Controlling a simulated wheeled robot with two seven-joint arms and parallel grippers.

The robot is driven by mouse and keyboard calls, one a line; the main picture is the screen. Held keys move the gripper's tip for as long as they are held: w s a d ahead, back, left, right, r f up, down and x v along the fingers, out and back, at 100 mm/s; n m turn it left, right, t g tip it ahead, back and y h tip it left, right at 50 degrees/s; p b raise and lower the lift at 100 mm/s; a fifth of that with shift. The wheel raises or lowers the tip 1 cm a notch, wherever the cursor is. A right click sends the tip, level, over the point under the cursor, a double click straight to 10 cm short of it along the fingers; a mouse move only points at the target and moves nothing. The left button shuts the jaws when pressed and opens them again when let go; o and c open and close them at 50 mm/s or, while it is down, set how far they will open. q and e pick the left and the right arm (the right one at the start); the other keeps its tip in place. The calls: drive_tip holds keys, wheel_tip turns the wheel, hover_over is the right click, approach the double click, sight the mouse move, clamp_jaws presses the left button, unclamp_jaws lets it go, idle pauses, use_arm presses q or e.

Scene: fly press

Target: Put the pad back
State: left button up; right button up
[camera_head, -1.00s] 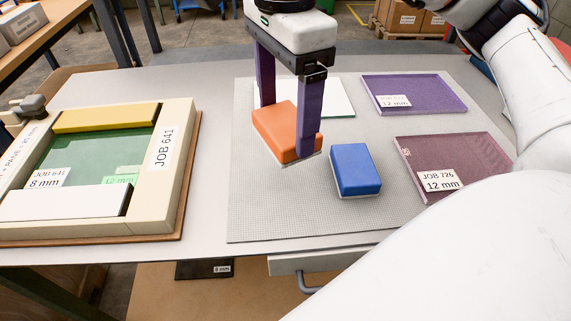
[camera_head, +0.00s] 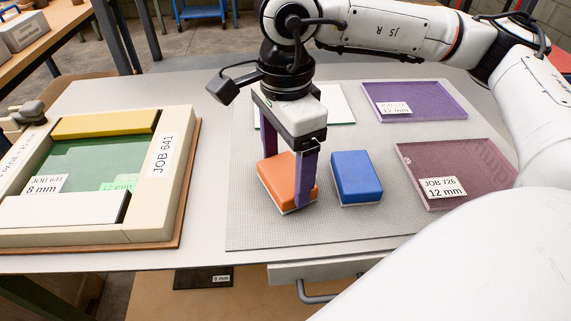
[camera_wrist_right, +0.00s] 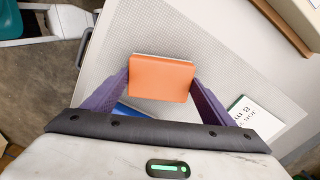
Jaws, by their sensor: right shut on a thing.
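My right gripper (camera_head: 291,180) has purple fingers and is shut on an orange pad (camera_head: 279,179) with a pale underside. It holds the pad low at the grey perforated mat (camera_head: 270,228), just left of a blue pad (camera_head: 356,175). I cannot tell whether the orange pad's underside touches the mat. In the right wrist view the orange pad (camera_wrist_right: 160,78) sits between the two fingers, and part of the blue pad (camera_wrist_right: 130,112) shows below it. The blue pad lies on the mat, apart from the orange one. My left gripper is not in view.
A purple plate (camera_head: 425,99) and a reddish plate (camera_head: 475,168) lie at the right. A white plate (camera_head: 338,104) lies behind the gripper. A cream frame (camera_head: 163,190) around a green plate stands at the left. The front of the mat is clear.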

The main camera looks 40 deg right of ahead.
sight(286, 174)
drive_tip(key=o, duration=1)
drive_tip(key=shift+f, duration=0.1)
wheel_tip(286, 174, up, 12)
drive_tip(key=p, duration=0.1)
